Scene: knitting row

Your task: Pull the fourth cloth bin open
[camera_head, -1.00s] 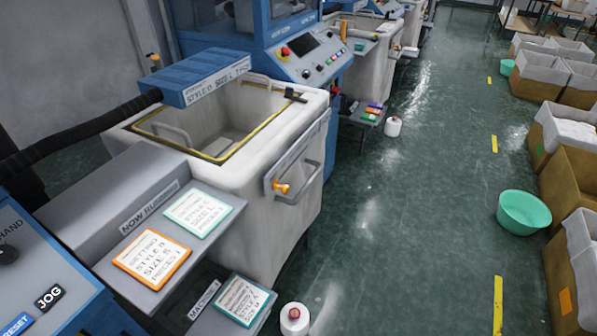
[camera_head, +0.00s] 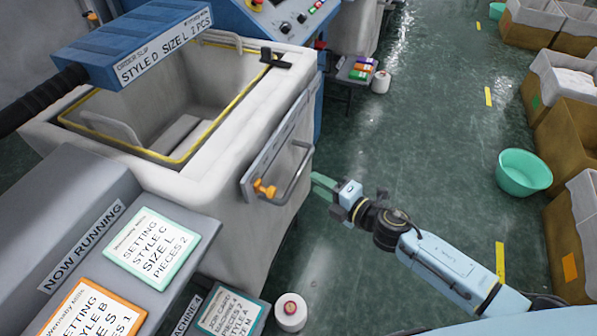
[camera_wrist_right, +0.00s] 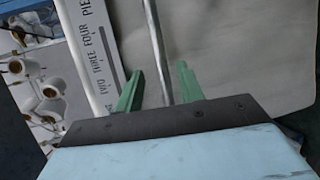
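A white cloth-lined bin (camera_head: 228,215) with a yellow-edged opening stands at the left in the head view. Its front plate (camera_head: 275,150) carries a metal bar handle (camera_head: 298,172) and an orange catch (camera_head: 265,189). My right gripper (camera_head: 318,184) is beside the handle, its green fingers pointing at the bin front. In the right wrist view, the bar (camera_wrist_right: 159,45) runs between the two open green fingers (camera_wrist_right: 160,75), with gaps on both sides. A strip with words such as "TWO THREE FOUR" (camera_wrist_right: 108,60) is at the left. My left gripper is out of view.
A blue box labelled "STYLE D SIZE L" (camera_head: 135,45) overhangs the bin. Setting cards (camera_head: 152,247) lie on a grey shelf at the front left. A green basin (camera_head: 523,172) and crates are at the right; the aisle between is clear floor.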

